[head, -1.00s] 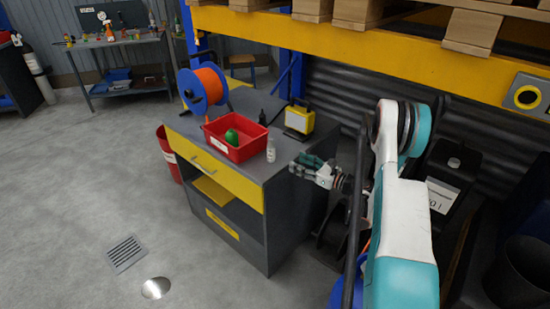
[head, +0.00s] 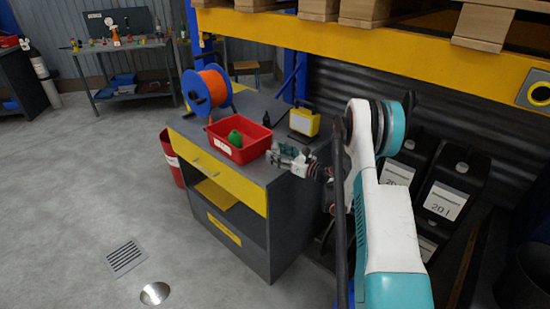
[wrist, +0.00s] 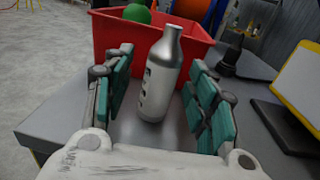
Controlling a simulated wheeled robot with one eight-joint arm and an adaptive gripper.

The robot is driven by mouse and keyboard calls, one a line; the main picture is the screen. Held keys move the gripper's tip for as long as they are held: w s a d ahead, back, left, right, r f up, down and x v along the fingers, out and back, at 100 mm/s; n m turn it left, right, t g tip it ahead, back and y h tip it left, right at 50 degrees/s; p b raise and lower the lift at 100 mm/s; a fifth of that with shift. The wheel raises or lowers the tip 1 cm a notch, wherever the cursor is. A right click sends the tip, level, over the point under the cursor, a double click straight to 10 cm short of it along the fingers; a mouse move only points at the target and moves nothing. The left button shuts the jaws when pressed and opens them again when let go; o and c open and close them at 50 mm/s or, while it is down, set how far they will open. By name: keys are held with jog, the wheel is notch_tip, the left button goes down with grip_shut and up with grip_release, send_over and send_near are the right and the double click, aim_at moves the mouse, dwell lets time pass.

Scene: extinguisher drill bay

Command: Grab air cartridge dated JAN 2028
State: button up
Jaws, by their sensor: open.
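A silver metal bottle-shaped cartridge (wrist: 161,75) stands upright on the grey cabinet top (wrist: 60,120) in the wrist view. Dark lettering runs up its left side, but I cannot read the date. My gripper (wrist: 160,95) is open, with its teal-padded fingers on either side of the cartridge. Gaps show between the cartridge and both fingers. In the head view my gripper (head: 278,155) is over the cabinet's right part, beside the red bin, and hides the cartridge there.
A red bin (head: 244,155) holding a green round object (head: 235,137) stands just behind the cartridge. A yellow work lamp (head: 304,121) and a small dark bottle (head: 267,119) are near. An orange cable reel (head: 209,86) stands farther back.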

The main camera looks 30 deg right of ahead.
jog(key=shift+x, duration=0.85)
jog(key=shift+d, duration=0.1)
grip_shut()
